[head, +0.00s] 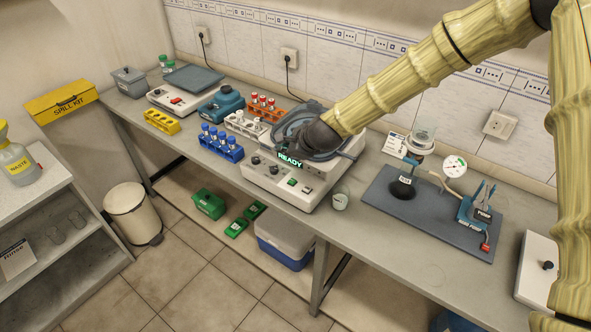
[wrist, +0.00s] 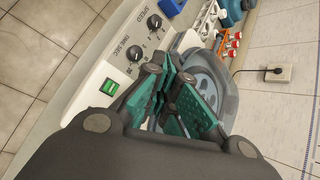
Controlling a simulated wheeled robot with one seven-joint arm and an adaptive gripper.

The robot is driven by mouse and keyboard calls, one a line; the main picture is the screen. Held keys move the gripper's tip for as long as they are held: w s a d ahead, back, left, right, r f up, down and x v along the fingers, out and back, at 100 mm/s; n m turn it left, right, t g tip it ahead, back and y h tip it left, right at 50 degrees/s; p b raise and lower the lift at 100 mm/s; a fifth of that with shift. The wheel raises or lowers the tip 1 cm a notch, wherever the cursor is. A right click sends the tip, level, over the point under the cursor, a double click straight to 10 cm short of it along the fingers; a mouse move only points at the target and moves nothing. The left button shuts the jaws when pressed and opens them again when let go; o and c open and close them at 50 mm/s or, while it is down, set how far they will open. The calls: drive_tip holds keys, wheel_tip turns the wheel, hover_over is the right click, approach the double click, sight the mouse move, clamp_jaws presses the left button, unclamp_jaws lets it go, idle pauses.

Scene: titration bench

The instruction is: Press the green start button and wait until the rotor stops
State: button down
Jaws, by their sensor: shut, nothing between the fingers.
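In the head view my dark wrist covers part of the machine's top, and the fingers are hard to make out. I cannot tell whether the rotor turns.
Two dark knobs (wrist: 134,53), (wrist: 154,22) sit beside the button. A blue tube rack (head: 221,148) and a white rack (head: 247,127) stand left of the machine. A pump on a grey mat (head: 420,222) is further right.

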sight(290, 182)
drive_tip(key=f, duration=0.1)
drive_tip(key=f+b, duration=0.2)
drive_tip(key=shift+s+d, duration=0.25)
drive_tip(key=shift+s, duration=0.05)
drive_tip(key=shift+f+b, duration=0.45)
drive_tip(key=shift+b, duration=0.05)
drive_tip(key=shift+s+d+f+b, duration=0.1)
drive_tip(key=shift+s+f+b, duration=0.4)
drive_tip(key=shift+s+b, duration=0.15)
drive_tip(key=shift+s+f, duration=0.15)
drive_tip(key=shift+f, duration=0.2)
drive_tip(key=shift+w+f+b, duration=0.3)
drive_tip(key=shift+f+b, duration=0.05)
drive_tip(key=shift+f, duration=0.3)
drive_tip(key=shift+w+f+b, duration=0.25)
drive_tip(key=shift+f+b, duration=0.1)
drive_tip(key=shift+f, duration=0.25)
drive_tip(key=shift+s+r, duration=0.3)
drive_tip(key=shift+w+f, duration=0.15)
drive_tip(key=shift+f, duration=0.05)
